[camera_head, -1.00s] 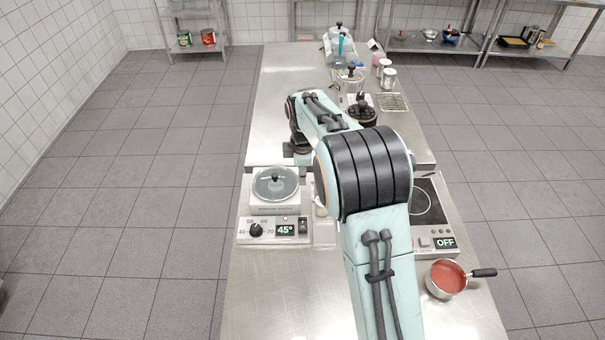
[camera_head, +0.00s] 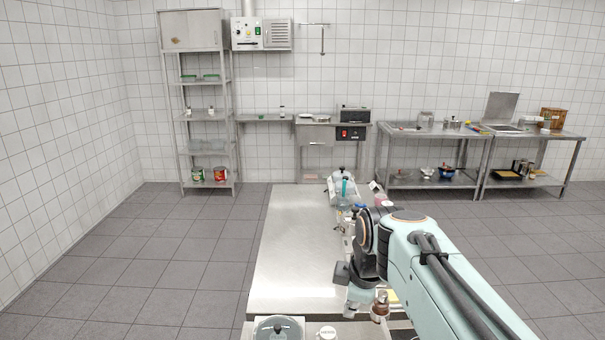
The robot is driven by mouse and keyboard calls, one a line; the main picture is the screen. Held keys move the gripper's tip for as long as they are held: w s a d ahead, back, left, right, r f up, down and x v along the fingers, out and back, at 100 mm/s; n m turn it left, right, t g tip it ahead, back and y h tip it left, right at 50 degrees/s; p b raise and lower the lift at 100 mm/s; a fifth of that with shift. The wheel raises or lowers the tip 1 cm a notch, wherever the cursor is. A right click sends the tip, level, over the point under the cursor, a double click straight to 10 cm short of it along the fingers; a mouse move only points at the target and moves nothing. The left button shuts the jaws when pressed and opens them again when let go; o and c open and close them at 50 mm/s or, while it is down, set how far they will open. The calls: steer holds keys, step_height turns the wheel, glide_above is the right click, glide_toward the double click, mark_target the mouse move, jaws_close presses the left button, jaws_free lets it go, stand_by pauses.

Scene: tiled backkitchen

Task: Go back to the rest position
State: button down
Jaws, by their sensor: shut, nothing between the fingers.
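My arm comes in from the lower right and bends over the steel worktop (camera_head: 290,245). Its wrist is at the middle of the lower picture, right of the bare part of the worktop. The gripper's fingers do not show; I see only the wrist links, with the lower end lost among small things near the bottom edge. No held thing shows.
A glass-lidded pot (camera_head: 278,328) is at the bottom edge. Containers stand at the worktop's far end, with a glass-lidded one (camera_head: 342,187) among them. A shelf rack (camera_head: 207,130) and steel tables (camera_head: 437,135) line the back wall. The worktop's left half is clear.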

steer(key=s+f+m+g, duration=0.1)
steer(key=s+f+m, duration=0.2)
steer(key=s, duration=0.5)
steer(key=s+f+m+g, duration=0.2)
steer(key=s+m, duration=0.4)
steer(key=s, duration=0.3)
steer(key=s+d+f+m+g, duration=0.1)
steer(key=s+f+m, duration=0.2)
steer(key=s, duration=0.6)
steer(key=shift+f+m, duration=0.3)
steer(key=shift+m, duration=0.7)
